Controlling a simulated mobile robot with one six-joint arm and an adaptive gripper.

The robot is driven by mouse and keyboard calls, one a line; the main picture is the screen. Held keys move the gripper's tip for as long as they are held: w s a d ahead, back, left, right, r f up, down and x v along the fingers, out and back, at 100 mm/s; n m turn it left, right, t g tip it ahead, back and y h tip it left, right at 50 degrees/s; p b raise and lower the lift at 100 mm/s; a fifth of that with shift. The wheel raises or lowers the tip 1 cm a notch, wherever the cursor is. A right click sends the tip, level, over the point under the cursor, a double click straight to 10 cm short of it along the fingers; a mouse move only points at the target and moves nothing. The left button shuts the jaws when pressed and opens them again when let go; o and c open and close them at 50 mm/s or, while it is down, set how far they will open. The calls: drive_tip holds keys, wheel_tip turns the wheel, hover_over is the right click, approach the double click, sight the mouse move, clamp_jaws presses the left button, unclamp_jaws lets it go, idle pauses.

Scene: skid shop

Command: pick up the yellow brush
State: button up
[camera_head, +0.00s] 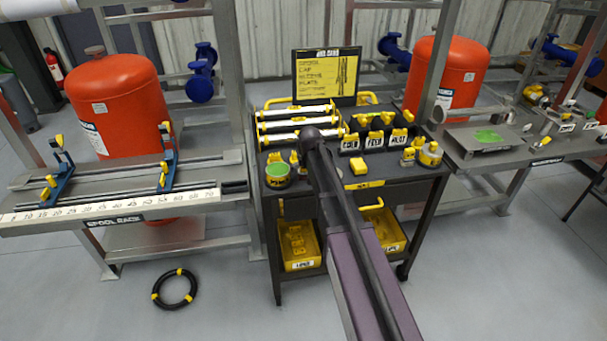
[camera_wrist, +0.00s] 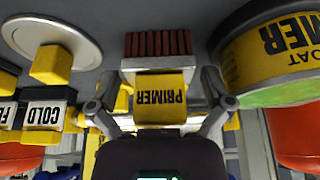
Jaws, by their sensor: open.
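The yellow brush (camera_wrist: 162,98) is in the middle of the wrist view. It has a yellow body marked PRIMER, a pale band and reddish-brown bristles, and the lettering looks upside down. My gripper (camera_wrist: 159,86) is open, with one finger on each side of the brush. I cannot tell whether either finger touches it. In the head view my arm runs up over the black cart (camera_head: 385,183) and covers the gripper. I cannot clearly pick out the brush there.
A primer can (camera_wrist: 280,55) is close on the right in the wrist view; it shows with a green top on the cart (camera_head: 277,175). A yellow block (camera_wrist: 52,65) and labelled holders (camera_wrist: 45,115) are at left. A spool rack (camera_head: 110,200) stands left of the cart.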

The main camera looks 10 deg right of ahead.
idle(0.4)
drive_tip(key=c, duration=1.1)
drive_tip(key=shift+r, duration=0.15)
wheel_tip(320, 180, up, 3)
drive_tip(key=p, duration=0.3)
drive_tip(key=shift+r+p, duration=0.15)
drive_tip(key=shift+p, duration=0.15)
drive_tip(key=s+d, duration=0.3)
drive_tip(key=s, duration=0.1)
drive_tip(key=s+d+r+p, duration=0.1)
drive_tip(key=s+d, duration=0.2)
drive_tip(key=s, duration=0.1)
drive_tip(key=s+d, duration=0.3)
drive_tip(key=s, duration=0.2)
drive_tip(key=shift+d+r, duration=0.2)
drive_tip(key=shift+r, duration=0.05)
